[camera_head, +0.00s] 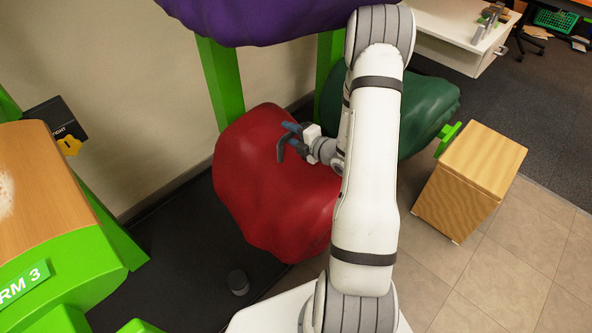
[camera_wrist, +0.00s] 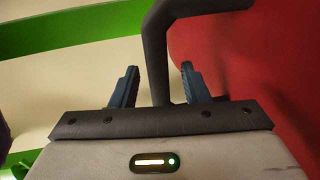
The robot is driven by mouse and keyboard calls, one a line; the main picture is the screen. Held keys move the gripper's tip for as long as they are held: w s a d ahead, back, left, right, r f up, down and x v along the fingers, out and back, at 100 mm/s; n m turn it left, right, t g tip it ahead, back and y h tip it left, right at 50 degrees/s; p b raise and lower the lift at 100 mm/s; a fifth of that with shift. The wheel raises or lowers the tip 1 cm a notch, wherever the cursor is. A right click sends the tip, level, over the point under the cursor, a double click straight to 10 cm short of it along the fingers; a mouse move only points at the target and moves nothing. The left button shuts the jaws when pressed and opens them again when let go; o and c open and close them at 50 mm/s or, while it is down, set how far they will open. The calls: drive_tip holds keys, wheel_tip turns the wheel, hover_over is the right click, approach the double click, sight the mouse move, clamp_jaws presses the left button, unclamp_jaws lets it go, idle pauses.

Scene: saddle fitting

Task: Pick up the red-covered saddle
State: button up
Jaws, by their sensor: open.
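The red-covered saddle (camera_head: 255,185) is a large, lumpy red shape in the middle of the head view, partly behind my arm. Its red cover (camera_wrist: 270,60) fills the right side of the wrist view. A dark bent bar (camera_wrist: 155,50), like a handle, stands in front of the cover, with its upright part between my fingers. I cannot tell where it joins the saddle. My gripper (camera_head: 287,142) is open over the upper part of the saddle. In the wrist view my two blue fingers (camera_wrist: 157,82) are apart, one on each side of the bar.
A purple-covered shape (camera_head: 250,18) hangs above on green posts (camera_head: 220,80). A green-covered shape (camera_head: 425,112) sits behind my arm. A wooden box (camera_head: 470,180) stands at right. A green and wood stand (camera_head: 50,200) marked 3 is at left. Tiled floor (camera_head: 530,260) lies open at lower right.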

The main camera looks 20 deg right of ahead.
drive_tip(key=shift+w, duration=0.2)
clamp_jaws()
idle(0.3)
idle(0.9)
drive_tip(key=shift+r, duration=0.1)
